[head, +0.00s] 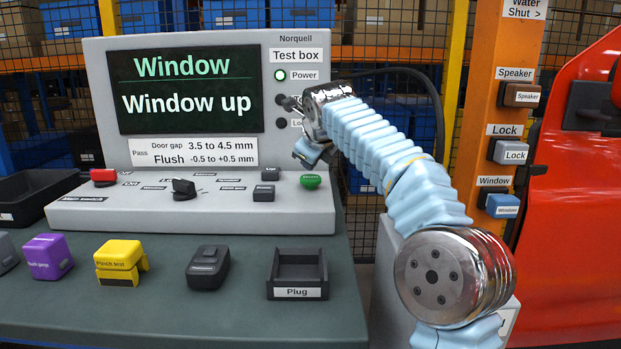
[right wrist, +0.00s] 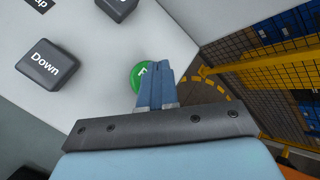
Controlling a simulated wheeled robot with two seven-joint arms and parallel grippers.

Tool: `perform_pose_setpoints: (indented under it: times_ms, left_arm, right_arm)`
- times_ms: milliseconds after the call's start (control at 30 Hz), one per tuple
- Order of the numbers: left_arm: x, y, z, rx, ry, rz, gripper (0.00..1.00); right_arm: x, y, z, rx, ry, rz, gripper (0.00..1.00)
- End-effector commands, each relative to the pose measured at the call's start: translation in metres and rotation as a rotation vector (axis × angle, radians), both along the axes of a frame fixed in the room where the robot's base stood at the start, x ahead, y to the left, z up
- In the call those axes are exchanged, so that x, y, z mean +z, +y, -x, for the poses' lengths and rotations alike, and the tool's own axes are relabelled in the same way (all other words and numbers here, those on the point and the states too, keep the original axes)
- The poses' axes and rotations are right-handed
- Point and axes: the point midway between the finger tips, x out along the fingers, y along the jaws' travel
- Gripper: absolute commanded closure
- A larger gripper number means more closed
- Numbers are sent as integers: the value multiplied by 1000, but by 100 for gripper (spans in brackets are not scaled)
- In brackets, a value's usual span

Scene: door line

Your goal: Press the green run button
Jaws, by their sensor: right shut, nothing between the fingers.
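The green run button (head: 311,181) sits at the right end of the test box's sloping panel. In the right wrist view the green button (right wrist: 137,76) shows beside my fingertips, its right part hidden behind them. My right gripper (head: 306,157) is above the button in the head view, with a small gap in the picture. In the right wrist view its fingers (right wrist: 160,78) are shut together with nothing between them. I cannot tell whether they touch the button. My left gripper is not in view.
The test box (head: 210,217) screen (head: 186,90) reads "Window, Window up". A dark "Down" key (right wrist: 52,66) lies left of the button. A red switch (head: 103,176) is at the panel's left. A plug holder (head: 298,276) stands in front. A red door (head: 575,200) is at right.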

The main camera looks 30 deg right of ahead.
Motion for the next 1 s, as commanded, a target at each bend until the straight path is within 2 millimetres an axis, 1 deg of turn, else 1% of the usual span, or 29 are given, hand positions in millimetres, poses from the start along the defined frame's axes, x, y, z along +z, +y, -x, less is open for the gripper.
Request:
perform_pose_setpoints:
  times_ms: [333,667,1000]
  left_arm:
    - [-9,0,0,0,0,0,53]
    - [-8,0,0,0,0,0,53]
    - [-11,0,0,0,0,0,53]
  right_arm:
    - [-9,0,0,0,0,0,100]
    - [-8,0,0,0,0,0,100]
    - [-12,0,0,0,0,0,100]
